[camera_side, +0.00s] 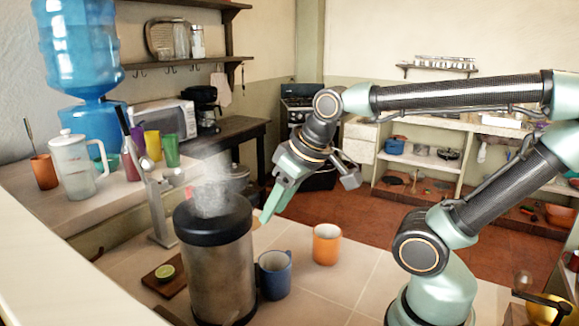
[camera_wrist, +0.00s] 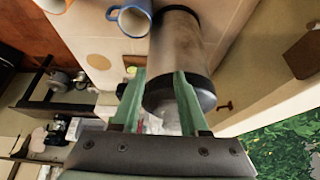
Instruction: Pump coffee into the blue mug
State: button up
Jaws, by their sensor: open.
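The coffee dispenser (camera_side: 218,275) is a tall steel cylinder with a black top (camera_side: 212,218), upright on the tiled counter. A pale, see-through haze hides part of its top. The blue mug (camera_side: 274,276) stands upright just right of the dispenser. In the wrist view the mug (camera_wrist: 133,20) is beside the dispenser body (camera_wrist: 180,45). My gripper (camera_side: 305,192) is open and empty, above and right of the dispenser's top, behind the blue mug. In the wrist view its two green fingers (camera_wrist: 160,80) are spread apart, with the dispenser's black end close to the right finger.
An orange mug (camera_side: 326,244) stands right of the blue mug. A lime half lies on a wooden board (camera_side: 152,282) left of the dispenser.

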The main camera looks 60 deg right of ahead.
aim_at(279, 271)
jog(key=shift+s+a, duration=0.1)
jog(key=shift+c, duration=0.5)
jog(key=shift+f, duration=0.1)
jog(key=c, duration=0.5)
jog(key=d+f+g, duration=0.1)
jog(key=f, duration=0.1)
jog(key=d+f+g, duration=0.1)
jog(key=f, duration=0.2)
jog(key=d+f+g, duration=0.1)
jog(key=f, duration=0.1)
jog(key=shift+s+d+f+m, duration=0.25)
jog(key=shift+s+d+m, duration=0.05)
jog(key=shift+s+d, duration=0.1)
grip_shut()
jog(key=s+f+g, duration=0.1)
jog(key=f, duration=0.4)
jog(key=s+d+f, duration=0.1)
jog(key=f, duration=0.4)
jog(key=s+d+f+g, duration=0.1)
jog(key=f, duration=0.5)
jog(key=shift+d+m+g, duration=0.25)
jog(key=shift+m+g, duration=0.05)
jog(key=w, duration=0.3)
jog(key=shift+d+f, duration=0.1)
jog(key=shift+d, duration=0.1)
jog(key=shift+w+d, duration=0.1)
jog(key=shift+w, duration=0.5)
jog(key=shift+w, duration=0.1)
